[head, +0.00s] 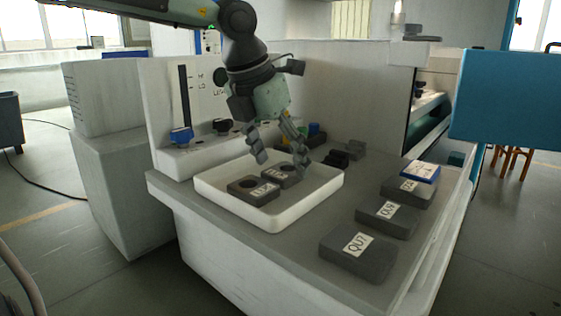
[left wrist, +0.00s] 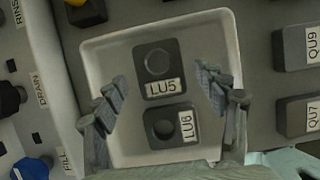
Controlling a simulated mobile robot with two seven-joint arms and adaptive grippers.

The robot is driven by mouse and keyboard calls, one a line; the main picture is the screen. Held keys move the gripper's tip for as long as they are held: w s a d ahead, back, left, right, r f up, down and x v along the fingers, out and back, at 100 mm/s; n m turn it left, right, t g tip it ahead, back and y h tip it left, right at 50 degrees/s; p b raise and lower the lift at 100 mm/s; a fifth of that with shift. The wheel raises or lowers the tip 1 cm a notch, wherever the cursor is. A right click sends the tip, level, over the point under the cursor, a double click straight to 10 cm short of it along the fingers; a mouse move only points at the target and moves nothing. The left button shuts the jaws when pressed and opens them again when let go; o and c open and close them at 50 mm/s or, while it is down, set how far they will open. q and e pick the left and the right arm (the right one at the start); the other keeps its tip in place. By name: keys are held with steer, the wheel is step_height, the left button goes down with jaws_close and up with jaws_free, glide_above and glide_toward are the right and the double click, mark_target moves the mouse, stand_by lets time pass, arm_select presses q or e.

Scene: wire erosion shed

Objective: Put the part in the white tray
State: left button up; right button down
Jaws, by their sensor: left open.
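The white tray (head: 306,206) stands on the grey worktop; it also shows in the left wrist view (left wrist: 107,58). Two dark grey blocks lie flat in it. The LU5 block (left wrist: 157,62) is the farther one and has a round recess. The LU6 block (left wrist: 162,127) is nearer and has a dark round hole; it also shows in the head view (head: 244,186). My left gripper (head: 282,166) is open and empty above the tray, its fingers pointing down, spread either side of the blocks in the left wrist view. My right gripper is not in view.
Black pieces (head: 340,160) lie behind the tray. A panel with knobs (head: 181,136) borders the left. Worktop between tray and blocks is clear.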

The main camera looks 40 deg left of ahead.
arm_select(q)
steer(key=v, duration=1.1)
steer(key=shift+s, duration=0.1)
